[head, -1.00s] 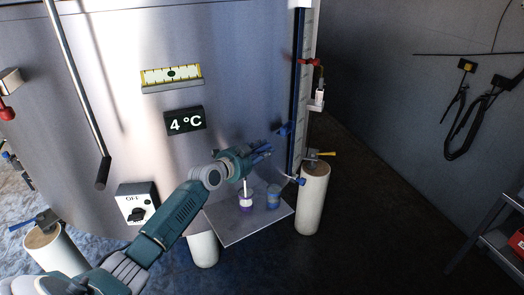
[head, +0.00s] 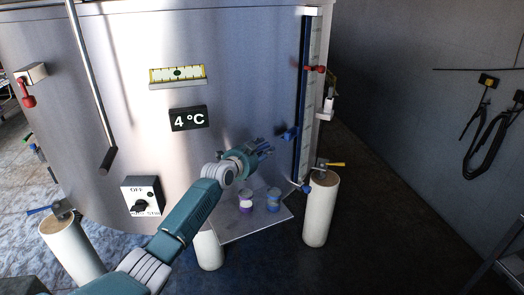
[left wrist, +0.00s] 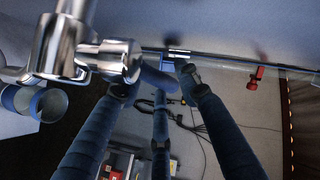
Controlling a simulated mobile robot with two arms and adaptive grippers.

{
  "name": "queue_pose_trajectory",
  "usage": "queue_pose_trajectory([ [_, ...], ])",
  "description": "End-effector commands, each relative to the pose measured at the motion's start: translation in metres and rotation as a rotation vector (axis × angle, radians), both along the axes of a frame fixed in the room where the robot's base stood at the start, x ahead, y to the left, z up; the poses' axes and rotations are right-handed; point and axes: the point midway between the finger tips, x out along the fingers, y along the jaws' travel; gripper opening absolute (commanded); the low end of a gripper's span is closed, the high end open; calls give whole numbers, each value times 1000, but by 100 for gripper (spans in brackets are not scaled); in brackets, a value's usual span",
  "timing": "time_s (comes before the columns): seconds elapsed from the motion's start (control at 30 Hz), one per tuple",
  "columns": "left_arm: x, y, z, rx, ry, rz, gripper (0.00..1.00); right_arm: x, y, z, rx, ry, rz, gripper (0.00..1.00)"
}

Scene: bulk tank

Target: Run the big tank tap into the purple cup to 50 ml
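My left gripper (head: 265,149) is above the cups, close to the tank front, and hides the tap in the head view. In the left wrist view, the chrome tap (left wrist: 100,55) with its blue lever (left wrist: 158,78) lies at the fingers (left wrist: 155,90), which are spread apart. Contact with the lever is unclear. No white stream shows above the purple cup. My right gripper is out of view.
A sight gauge (head: 305,110) with a red marker (head: 315,68) runs up the tank's right side. A switch box (head: 142,196) sits lower left on the tank. White legs, one at the right (head: 320,210), flank the shelf. Open floor lies right.

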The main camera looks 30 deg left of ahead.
Motion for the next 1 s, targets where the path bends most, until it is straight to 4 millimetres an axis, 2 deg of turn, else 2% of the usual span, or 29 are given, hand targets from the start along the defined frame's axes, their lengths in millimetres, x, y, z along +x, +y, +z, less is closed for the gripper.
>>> queue_pose_trajectory([
  [0.17, 0, 0, 0, 2, -1, 0, 34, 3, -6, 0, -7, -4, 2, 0],
  [0.27, -1, 1, 0, 3, -1, 0, 34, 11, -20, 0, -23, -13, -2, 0],
  [0.43, -12, 1, 2, 4, 1, -1, 34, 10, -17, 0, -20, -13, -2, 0],
  [0.57, -31, 2, 6, 5, 1, -2, 34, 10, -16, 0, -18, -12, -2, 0],
  [0.8, -76, 3, 15, 6, 1, -2, 34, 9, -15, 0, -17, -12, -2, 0],
  [1.0, -105, 4, 22, 4, 1, -1, 34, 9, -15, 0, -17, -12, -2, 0],
])
